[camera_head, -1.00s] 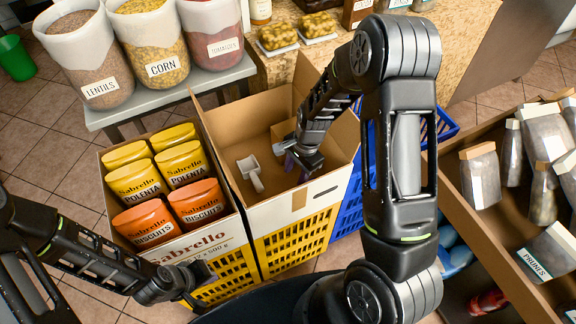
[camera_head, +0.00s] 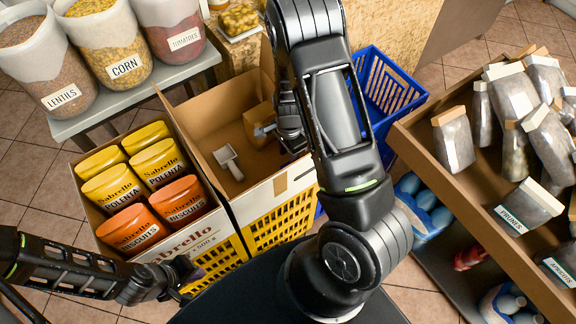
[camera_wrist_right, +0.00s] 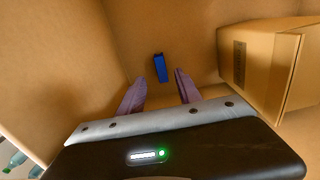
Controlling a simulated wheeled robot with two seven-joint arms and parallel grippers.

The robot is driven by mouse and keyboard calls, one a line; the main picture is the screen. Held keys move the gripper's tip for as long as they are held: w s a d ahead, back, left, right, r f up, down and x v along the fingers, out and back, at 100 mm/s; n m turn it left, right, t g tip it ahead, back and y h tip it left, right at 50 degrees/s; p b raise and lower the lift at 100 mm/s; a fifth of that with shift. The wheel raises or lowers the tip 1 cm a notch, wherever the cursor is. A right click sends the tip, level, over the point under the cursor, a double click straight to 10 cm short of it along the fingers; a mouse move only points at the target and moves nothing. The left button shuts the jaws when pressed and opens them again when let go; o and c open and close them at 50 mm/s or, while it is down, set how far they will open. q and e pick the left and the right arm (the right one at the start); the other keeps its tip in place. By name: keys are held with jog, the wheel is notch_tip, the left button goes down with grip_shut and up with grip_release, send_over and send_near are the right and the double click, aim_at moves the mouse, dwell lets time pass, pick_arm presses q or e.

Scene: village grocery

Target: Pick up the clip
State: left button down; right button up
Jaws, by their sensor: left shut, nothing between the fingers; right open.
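The clip (camera_wrist_right: 159,67) is a small blue bar in the right wrist view, in the cardboard carton just beyond my fingertips. My right gripper (camera_wrist_right: 160,80) is open, with its two purple fingers apart on either side below the clip and not touching it. In the head view my right arm reaches into the open carton (camera_head: 240,199), and its gripper is mostly hidden behind its own links. I cannot make out the clip for sure there. My left gripper (camera_head: 188,283) is shut and empty, low in front of the product box.
A small brown box (camera_wrist_right: 265,70) stands right of the clip; a white scoop (camera_head: 228,162) lies in the carton. To the left is a box of polenta and biscuit packs (camera_head: 140,190). A blue crate (camera_head: 390,90) and a wooden shelf (camera_head: 470,215) are on the right.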

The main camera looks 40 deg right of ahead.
aim_at(288, 163)
notch_tip(288, 163, down, 5)
jog(key=shift+w+f, duration=0.1)
jog(key=shift+w, duration=0.05)
dwell(0.4)
jog(key=shift+c, duration=0.3)
grip_shut()
dwell(0.4)
